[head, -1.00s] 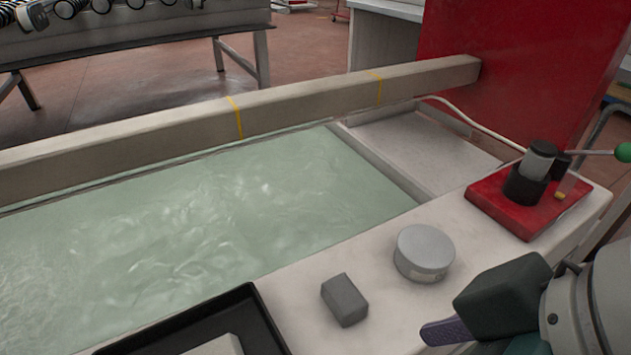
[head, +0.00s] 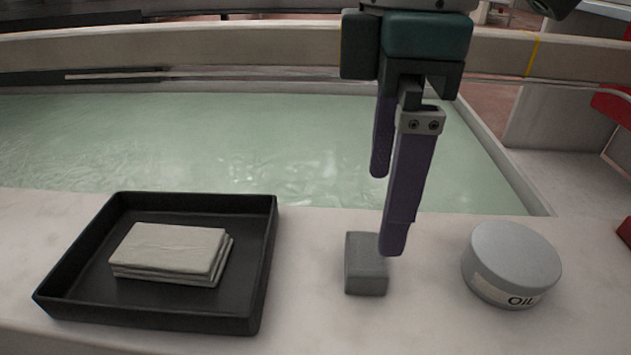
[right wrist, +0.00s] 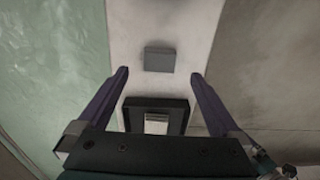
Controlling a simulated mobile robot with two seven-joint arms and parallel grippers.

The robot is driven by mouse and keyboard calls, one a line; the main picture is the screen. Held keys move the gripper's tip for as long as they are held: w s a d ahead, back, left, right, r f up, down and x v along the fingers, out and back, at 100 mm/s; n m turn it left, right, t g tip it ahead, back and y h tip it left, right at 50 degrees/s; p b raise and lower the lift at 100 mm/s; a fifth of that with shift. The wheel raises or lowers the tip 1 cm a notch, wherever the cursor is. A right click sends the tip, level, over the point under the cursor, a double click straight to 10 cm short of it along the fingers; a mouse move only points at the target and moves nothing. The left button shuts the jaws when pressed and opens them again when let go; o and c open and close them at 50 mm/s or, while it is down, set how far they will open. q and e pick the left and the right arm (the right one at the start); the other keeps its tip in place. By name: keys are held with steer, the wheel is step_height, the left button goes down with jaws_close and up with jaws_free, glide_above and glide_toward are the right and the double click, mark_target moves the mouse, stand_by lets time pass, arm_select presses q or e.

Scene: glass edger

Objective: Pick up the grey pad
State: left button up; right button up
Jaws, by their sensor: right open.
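The grey pad (head: 366,270) is a small grey block lying on the pale ledge, between the black tray and the oil tin. It also shows in the right wrist view (right wrist: 159,59), centred sideways between my fingers and a little beyond their tips. My right gripper (head: 387,212) points down above the pad with its purple fingers apart and nothing between them. In the head view its nearer finger overlaps the pad's upper right edge; I see no clear contact. In the right wrist view my right gripper (right wrist: 160,73) is also open and empty. My left gripper is not in view.
A round oil tin (head: 512,262) stands close on the right. Behind the ledge is a greenish water basin (head: 230,145), with a long beam (head: 200,45) along its back.

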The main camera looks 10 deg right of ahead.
mark_target(367, 252)
step_height(367, 252, down, 3)
steer(key=shift+a+b, duration=0.1)
steer(key=shift+b, duration=0.45)
steer(key=f+b, duration=0.2)
steer(key=f, duration=0.1)
steer(key=f+b, duration=0.1)
steer(key=f, duration=0.1)
steer(key=shift+w+a+f, duration=0.1)
steer(key=shift+a+f, duration=0.1)
steer(key=shift+a, duration=0.05)
steer(key=shift+r, duration=0.1)
steer(key=c, duration=1.2)
